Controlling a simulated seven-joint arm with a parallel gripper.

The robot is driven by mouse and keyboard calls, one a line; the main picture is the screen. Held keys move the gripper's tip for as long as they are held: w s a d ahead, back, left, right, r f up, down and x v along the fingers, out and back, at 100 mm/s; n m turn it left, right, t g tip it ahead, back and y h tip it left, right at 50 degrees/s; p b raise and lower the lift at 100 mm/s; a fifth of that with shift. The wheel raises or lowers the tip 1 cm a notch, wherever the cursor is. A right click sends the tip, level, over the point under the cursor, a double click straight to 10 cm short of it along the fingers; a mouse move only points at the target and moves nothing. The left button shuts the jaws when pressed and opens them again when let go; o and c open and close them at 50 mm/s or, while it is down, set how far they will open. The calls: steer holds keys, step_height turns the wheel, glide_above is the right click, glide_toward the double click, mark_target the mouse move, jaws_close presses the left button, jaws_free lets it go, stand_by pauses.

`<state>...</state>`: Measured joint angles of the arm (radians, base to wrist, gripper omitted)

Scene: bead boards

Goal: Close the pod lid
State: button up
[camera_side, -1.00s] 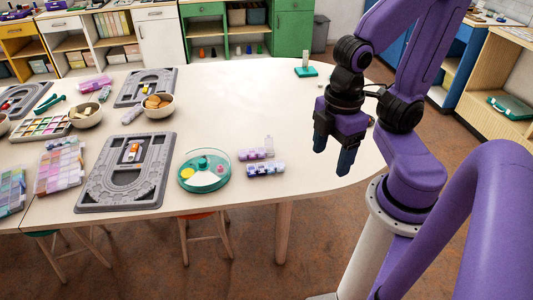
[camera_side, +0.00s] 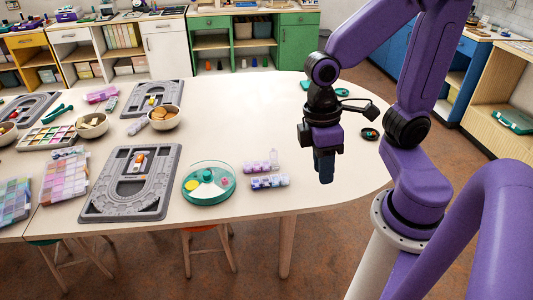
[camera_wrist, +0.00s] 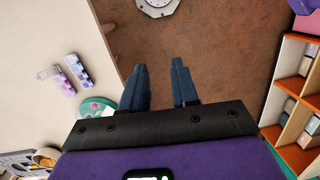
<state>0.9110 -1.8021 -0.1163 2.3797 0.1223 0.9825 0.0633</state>
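Two short strips of small purple and white pods lie near the table's front edge, right of the round bead tray. On the back strip (camera_side: 257,167), a clear pod lid (camera_side: 273,155) stands up at its right end. The front strip (camera_side: 268,182) shows no raised lid. In the wrist view the strips (camera_wrist: 77,70) lie at left, with the raised lid (camera_wrist: 43,74) beside them. My gripper (camera_side: 326,181) hangs fingers-down, right of the strips and apart from them. In the wrist view its fingers (camera_wrist: 159,66) are spread with nothing between them.
A round teal-rimmed tray (camera_side: 208,200) stands left of the strips, and a grey bead board (camera_side: 110,209) beyond it. A small dark dish (camera_side: 370,134) lies right of my gripper. The table (camera_side: 235,115) is clear behind the strips.

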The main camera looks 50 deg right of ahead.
steer(key=w+f+m+g+y, duration=0.1)
steer(key=w+f+m+g, duration=0.15)
steer(key=w+m, duration=0.4)
steer(key=m+t+y, duration=0.7)
steer(key=m+y, duration=0.7)
steer(key=m, duration=1.1)
glide_above(274, 154)
steer(key=s, duration=0.6)
step_height(274, 154, down, 16)
steer(key=s+d+f+m+t, duration=0.1)
steer(key=d+f+m+t, duration=0.1)
steer(key=d+m+t, duration=0.1)
steer(key=s+d+f+m+t+h, duration=0.1)
steer(key=s+d+f+m+t, duration=0.1)
steer(key=d+m+t, duration=0.1)
steer(key=s+d+f+m+t+h, duration=0.1)
steer(key=d+f+m+t, duration=0.2)
steer(key=d+t, duration=0.1)
steer(key=shift+s+d+f, duration=0.1)
steer(key=shift+s+d, duration=0.05)
steer(key=shift+d, duration=0.7)
steer(key=x, duration=1.7)
steer(key=shift+f, duration=0.2)
jaws_close()
